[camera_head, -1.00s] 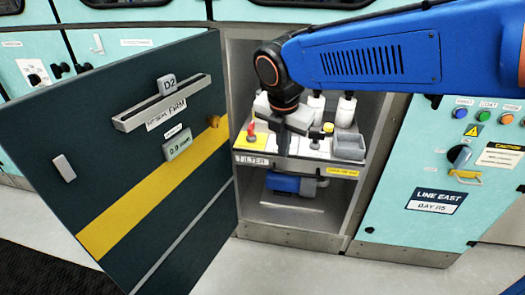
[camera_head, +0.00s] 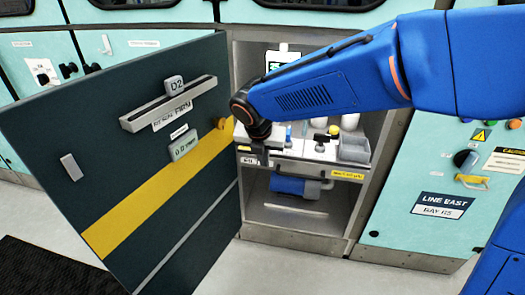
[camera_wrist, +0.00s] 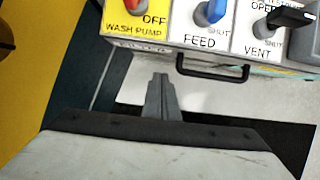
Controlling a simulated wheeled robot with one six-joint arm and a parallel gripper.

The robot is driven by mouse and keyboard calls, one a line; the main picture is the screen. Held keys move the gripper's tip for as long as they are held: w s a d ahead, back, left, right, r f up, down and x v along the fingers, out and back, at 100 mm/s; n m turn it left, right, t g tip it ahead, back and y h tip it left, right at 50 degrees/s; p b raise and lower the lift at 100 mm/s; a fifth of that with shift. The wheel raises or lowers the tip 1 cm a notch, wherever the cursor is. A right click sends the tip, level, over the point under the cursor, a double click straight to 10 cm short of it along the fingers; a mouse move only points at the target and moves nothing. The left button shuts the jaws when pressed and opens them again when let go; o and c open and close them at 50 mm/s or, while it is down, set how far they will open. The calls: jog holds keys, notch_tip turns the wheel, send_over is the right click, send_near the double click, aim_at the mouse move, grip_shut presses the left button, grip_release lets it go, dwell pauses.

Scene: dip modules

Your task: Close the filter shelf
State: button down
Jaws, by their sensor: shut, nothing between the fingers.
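The filter shelf (camera_head: 308,161) is a grey tray inside the open cabinet, with valves on its top. The wrist view shows its front edge with a black bar handle (camera_wrist: 213,76) below panels marked WASH PUMP, FEED and VENT. My gripper (camera_head: 257,156) is at the shelf's front left corner and hides part of the front label. In the wrist view my gripper (camera_wrist: 160,78) is shut and empty, with its tips just left of and below the handle. I cannot tell whether it touches the shelf front.
A dark cabinet door (camera_head: 130,150) with a yellow stripe stands open at the left, close to my gripper. A blue pump (camera_head: 290,185) sits below the shelf. A grey bin (camera_head: 354,149) is at the shelf's right. Floor in front is clear.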

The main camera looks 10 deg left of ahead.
jog(key=shift+w+d+f, duration=0.1)
jog(key=shift+w+f, duration=0.1)
jog(key=shift+w, duration=0.9)
jog(key=shift+w+f, duration=0.2)
jog(key=shift+w, duration=0.9)
jog(key=w, duration=1)
jog(key=shift+d, duration=0.2)
jog(key=shift+s, duration=0.1)
